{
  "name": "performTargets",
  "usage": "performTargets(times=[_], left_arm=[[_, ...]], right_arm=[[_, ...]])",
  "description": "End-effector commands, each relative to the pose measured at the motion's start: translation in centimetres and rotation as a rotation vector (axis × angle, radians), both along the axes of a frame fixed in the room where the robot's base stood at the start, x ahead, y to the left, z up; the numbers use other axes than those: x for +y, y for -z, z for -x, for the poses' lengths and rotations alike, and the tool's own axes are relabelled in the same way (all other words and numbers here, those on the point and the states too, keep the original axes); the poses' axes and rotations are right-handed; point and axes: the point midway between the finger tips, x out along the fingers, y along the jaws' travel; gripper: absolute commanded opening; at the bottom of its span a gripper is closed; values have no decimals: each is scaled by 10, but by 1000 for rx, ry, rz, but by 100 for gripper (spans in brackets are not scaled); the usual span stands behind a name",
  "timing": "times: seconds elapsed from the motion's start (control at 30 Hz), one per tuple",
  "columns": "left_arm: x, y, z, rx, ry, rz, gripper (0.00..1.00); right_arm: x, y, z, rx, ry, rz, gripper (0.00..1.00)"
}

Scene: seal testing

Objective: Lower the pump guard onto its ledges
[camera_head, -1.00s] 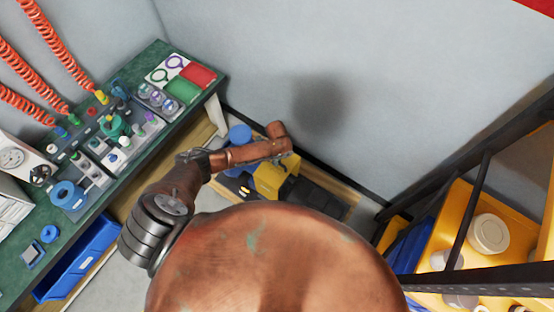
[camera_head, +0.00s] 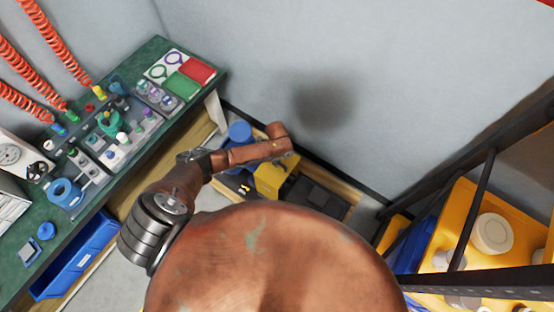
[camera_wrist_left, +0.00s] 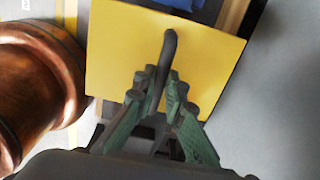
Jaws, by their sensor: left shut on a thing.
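The yellow pump guard (camera_wrist_left: 115,60) is a flat panel with a dark upright handle (camera_wrist_left: 168,48) in the left wrist view. My left gripper (camera_wrist_left: 157,78) is shut on that handle, with its green-grey fingers on both sides of it. In the head view the yellow guard (camera_head: 271,178) shows below my copper left arm, which covers part of it. The fingers are hidden there. The ledges cannot be made out, and I cannot tell whether the guard touches them. My right gripper is not in view.
A blue cylinder (camera_head: 239,133) and a dark unit (camera_head: 316,199) flank the guard, close to the grey wall (camera_head: 400,90). A green bench (camera_head: 130,75) with fittings stands left, a blue bin (camera_head: 75,255) below it. A black-framed rack with yellow shelves (camera_head: 475,205) stands right.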

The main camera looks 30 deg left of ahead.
Motion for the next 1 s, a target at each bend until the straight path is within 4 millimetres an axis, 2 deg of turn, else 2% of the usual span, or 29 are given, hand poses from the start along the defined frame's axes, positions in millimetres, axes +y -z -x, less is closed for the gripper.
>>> performTargets(times=[0.13,1.0], left_arm=[[0,7,-1,-2,0,0,0],[0,13,-2,-2,0,-1,0]], right_arm=[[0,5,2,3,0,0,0],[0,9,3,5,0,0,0]])
